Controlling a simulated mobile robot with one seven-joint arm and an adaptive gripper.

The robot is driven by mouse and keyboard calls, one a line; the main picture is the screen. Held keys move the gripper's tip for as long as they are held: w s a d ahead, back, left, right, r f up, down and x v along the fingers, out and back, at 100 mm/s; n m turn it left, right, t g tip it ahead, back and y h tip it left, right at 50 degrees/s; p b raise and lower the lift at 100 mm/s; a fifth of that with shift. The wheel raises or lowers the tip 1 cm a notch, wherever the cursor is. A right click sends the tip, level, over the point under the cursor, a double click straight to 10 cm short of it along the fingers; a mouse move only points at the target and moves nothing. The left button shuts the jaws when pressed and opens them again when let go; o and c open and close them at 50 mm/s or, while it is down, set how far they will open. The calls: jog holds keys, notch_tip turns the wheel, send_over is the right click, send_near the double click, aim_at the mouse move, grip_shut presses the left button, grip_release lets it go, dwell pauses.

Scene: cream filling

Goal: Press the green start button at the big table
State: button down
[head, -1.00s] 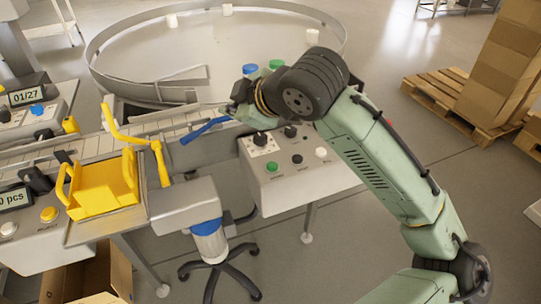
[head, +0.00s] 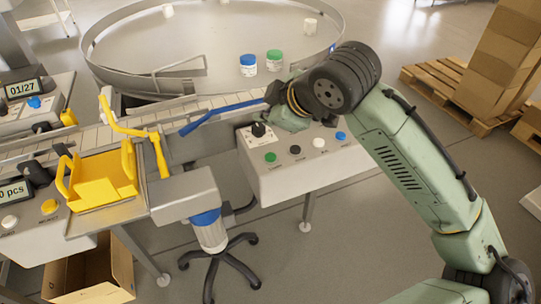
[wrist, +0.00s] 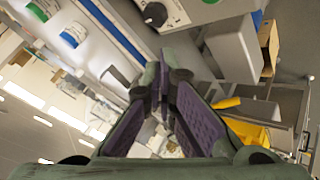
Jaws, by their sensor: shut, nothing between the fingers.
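The green button (head: 271,157) is at the left of the lower row on the grey control panel (head: 285,185) beside the big round table (head: 200,75). My gripper (wrist: 160,82) is shut and empty, its fingertips together in the wrist view. In the head view it is mostly hidden behind my wrist, above the panel's back edge, up and right of the green button and apart from it. In the wrist view a black knob (wrist: 155,14) on the panel shows at the top; I cannot see the green button there.
Black (head: 295,150), white (head: 318,142) and blue (head: 341,136) buttons are right of the green one. A blue-lidded jar (head: 248,66) and a green-lidded jar (head: 274,61) stand on the round table. A blue rail (head: 225,115) runs along the conveyor. A yellow tray (head: 105,180) is left.

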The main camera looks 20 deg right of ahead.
aim_at(268, 157)
notch_tip(268, 157, down, 8)
jog(key=b, duration=0.5)
jog(key=shift+r, duration=0.25)
jog(key=shift+f+b, duration=0.15)
jog(key=shift+b, duration=0.2)
dwell(0.6)
jog(key=shift+f, duration=0.3)
